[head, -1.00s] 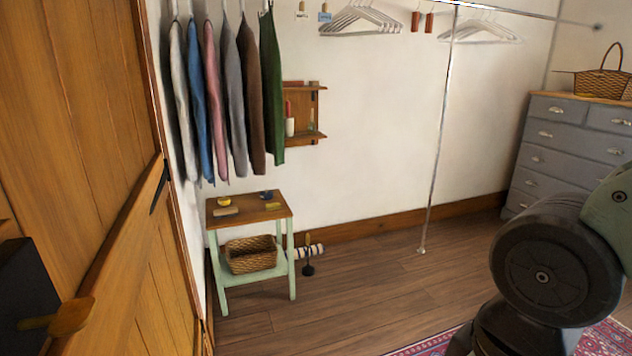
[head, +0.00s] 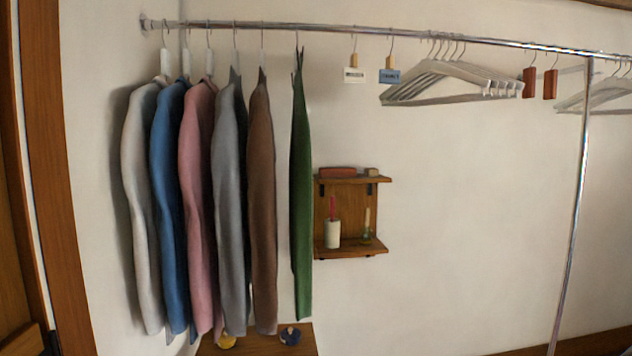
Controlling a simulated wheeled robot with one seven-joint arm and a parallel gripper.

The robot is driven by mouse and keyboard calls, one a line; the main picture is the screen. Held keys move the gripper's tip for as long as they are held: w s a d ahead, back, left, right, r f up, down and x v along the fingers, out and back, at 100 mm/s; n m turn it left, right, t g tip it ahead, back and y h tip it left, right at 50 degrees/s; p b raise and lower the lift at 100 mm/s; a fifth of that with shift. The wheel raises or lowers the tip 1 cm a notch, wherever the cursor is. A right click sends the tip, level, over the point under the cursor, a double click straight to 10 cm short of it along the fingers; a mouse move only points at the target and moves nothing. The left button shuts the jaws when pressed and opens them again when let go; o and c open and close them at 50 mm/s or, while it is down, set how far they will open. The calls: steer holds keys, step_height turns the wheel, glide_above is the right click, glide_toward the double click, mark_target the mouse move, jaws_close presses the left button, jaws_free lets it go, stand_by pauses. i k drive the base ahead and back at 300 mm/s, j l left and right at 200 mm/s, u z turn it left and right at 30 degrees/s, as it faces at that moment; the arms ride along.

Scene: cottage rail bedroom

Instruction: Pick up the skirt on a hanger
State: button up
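Several garments hang edge-on from a metal rail (head: 300,31) in the head view. A long, narrow green garment (head: 301,190) is at the right end of the row, with a gap on its left. It shows no sleeves and looks most like the skirt on a hanger, though edge-on I cannot be sure. Its hook is over the rail. Left of it hang a brown garment (head: 262,200), a grey one (head: 230,200), a pink one (head: 198,200), a blue one (head: 168,200) and a pale grey one (head: 140,200). My gripper is not in view.
Right of the green garment hang two small tags (head: 389,75), empty hangers (head: 450,82) and red-brown blocks (head: 530,82). A wooden wall shelf (head: 350,250) is behind. A small table (head: 258,345) stands below. A metal post (head: 573,220) stands at right.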

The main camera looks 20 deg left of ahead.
mark_target(300, 163)
steer(key=i+u, duration=0.1)
steer(key=i, duration=0.5)
steer(key=i+l, duration=0.15)
steer(key=i, duration=0.5)
steer(key=i+u, duration=0.15)
steer(key=i, duration=0.45)
